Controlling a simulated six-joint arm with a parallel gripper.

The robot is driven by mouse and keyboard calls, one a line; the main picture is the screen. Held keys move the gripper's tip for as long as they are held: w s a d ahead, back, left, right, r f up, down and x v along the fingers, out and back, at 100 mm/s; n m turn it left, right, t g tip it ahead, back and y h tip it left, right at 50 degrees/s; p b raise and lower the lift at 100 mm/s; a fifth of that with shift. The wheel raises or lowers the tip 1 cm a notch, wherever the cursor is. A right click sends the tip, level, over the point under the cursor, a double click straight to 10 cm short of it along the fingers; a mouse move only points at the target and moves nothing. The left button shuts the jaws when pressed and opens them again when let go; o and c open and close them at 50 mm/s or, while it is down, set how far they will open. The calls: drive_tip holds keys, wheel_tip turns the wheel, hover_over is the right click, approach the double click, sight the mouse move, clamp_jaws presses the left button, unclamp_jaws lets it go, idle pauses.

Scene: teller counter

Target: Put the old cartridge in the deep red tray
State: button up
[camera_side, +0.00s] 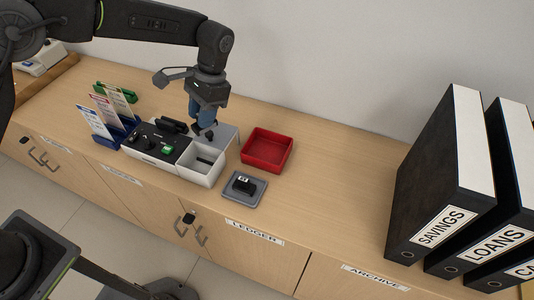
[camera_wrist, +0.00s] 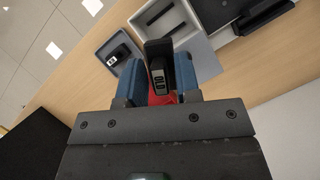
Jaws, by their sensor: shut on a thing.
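My gripper (camera_side: 205,127) is shut on a small black cartridge (camera_wrist: 158,60) with a grey marked face. In the wrist view the cartridge sits between the two blue fingers (camera_wrist: 158,86). In the side view only its dark lower end (camera_side: 208,134) shows, held above the counter behind the white box. The deep red tray (camera_side: 268,149) stands to the right of my gripper and looks empty. A patch of it shows below the held cartridge in the wrist view (camera_wrist: 160,99). A second black cartridge (camera_side: 243,185) with a white label lies on a grey pad (camera_side: 257,194).
A white open box (camera_side: 203,178) with dark flat strips stands beside a black machine (camera_side: 150,143) with a green part. Card holders (camera_side: 108,112) stand further left. Large black binders (camera_side: 437,180) stand on the right. The counter between tray and binders is clear.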

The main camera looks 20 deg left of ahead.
drive_tip(key=n, duration=0.1)
drive_tip(key=w+n+h, duration=0.1)
drive_tip(key=n, duration=0.1)
drive_tip(key=n+h, duration=0.1)
drive_tip(key=n, duration=0.1)
drive_tip(key=shift+w+d, duration=0.2)
drive_tip(key=shift+w, duration=0.15)
drive_tip(key=w+r+n+t+h, duration=0.1)
drive_tip(key=w+n+t+h, duration=0.5)
drive_tip(key=n, duration=1.2)
drive_tip(key=shift+g+y, duration=0.7)
drive_tip(key=shift+g, duration=0.2)
drive_tip(key=f, duration=0.3)
drive_tip(key=w+f, duration=0.1)
drive_tip(key=shift+d+f, duration=0.15)
drive_tip(key=shift+f, duration=0.25)
drive_tip(key=d+f, duration=0.2)
drive_tip(key=d, duration=0.1)
drive_tip(key=d+f, duration=0.2)
drive_tip(key=d, duration=0.2)
drive_tip(key=d+f, duration=0.3)
drive_tip(key=d, duration=0.1)
drive_tip(key=shift+w+d+f, duration=0.1)
drive_tip(key=shift+w+d, duration=0.15)
drive_tip(key=shift+f, duration=1.95)
drive_tip(key=shift+f, duration=0.1)
drive_tip(key=o, duration=0.9)
